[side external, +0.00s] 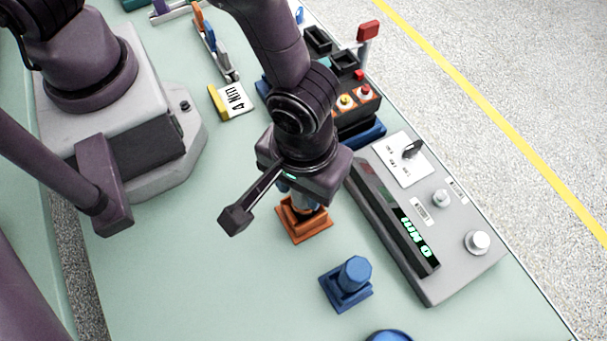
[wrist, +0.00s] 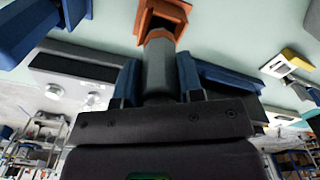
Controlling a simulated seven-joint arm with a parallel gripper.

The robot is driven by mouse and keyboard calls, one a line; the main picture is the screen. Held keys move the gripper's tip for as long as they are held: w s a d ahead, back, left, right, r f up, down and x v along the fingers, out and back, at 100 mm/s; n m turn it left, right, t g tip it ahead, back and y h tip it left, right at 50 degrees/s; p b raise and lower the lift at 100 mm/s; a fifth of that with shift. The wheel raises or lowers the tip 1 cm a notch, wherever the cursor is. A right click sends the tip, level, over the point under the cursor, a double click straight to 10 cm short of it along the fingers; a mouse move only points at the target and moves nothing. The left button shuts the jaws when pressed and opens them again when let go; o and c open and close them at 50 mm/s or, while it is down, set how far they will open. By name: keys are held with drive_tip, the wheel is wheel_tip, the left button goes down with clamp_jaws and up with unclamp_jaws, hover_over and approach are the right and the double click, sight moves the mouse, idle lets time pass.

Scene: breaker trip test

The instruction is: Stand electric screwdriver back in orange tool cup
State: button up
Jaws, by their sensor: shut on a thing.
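The electric screwdriver (wrist: 158,68) is a grey cylinder between the blue fingers of my gripper (wrist: 157,80) in the wrist view. My gripper is shut on it. The orange tool cup (wrist: 176,8) lies straight beyond the screwdriver's far end, which overlaps the cup's opening. In the side view my gripper (side external: 298,188) is directly above the orange cup (side external: 305,232), and the wrist hides most of the screwdriver. A grey and blue bit shows at the cup's mouth. I cannot tell how deep the tip sits.
A blue holder with a blue cylinder (side external: 354,272) stands at front right of the cup. A grey instrument panel (side external: 436,287) with knobs and green display lies to the right. A box with buttons (side external: 357,122) and a yellow-edged timer (side external: 232,101) are behind. The mat left of the cup is clear.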

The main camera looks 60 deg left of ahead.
drive_tip(key=o, duration=1)
wheel_tip(320, 180, up, 13)
